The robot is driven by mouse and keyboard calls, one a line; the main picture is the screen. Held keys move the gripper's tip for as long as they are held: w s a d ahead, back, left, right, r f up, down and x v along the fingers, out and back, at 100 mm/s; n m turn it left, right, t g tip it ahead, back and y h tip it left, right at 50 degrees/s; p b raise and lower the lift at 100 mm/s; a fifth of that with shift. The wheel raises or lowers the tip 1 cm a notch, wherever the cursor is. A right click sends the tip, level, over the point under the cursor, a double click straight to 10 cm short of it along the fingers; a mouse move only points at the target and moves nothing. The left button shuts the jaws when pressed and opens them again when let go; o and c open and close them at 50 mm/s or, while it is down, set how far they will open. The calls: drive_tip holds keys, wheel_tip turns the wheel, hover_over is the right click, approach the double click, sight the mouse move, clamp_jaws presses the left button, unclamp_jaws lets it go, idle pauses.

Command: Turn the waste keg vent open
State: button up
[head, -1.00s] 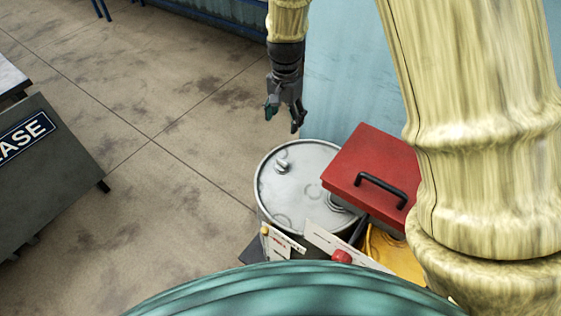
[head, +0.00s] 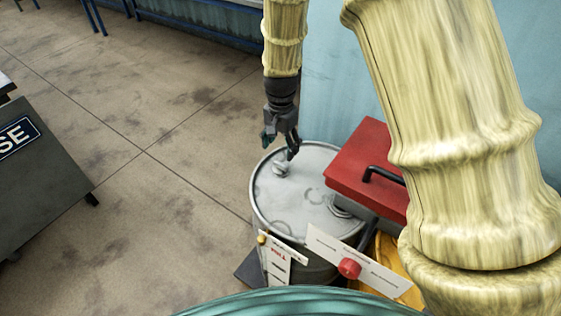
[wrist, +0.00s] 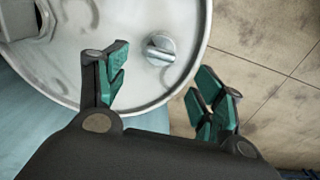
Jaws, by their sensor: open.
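The waste keg (head: 290,205) is a grey metal drum with a rimmed round lid, standing by the blue wall. Its vent (head: 281,168) is a small metal knob near the lid's far left rim. In the wrist view the vent (wrist: 160,48) shows as a round cap with a raised grip bar. My gripper (head: 280,146) hangs over that edge of the keg. In the wrist view my gripper (wrist: 163,76) is open and empty, its green-padded fingers apart. The vent appears beyond the fingertips, between their lines; no contact is visible.
A white panel with a red knob (head: 349,268) and a labelled card (head: 278,262) stand in front. A dark sign board (head: 40,180) is at left. Floor between is clear.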

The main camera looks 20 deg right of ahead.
sight(280, 163)
drive_tip(key=shift+f+p, duration=0.3)
drive_tip(key=shift+f, duration=3.45)
drive_tip(key=c, duration=1)
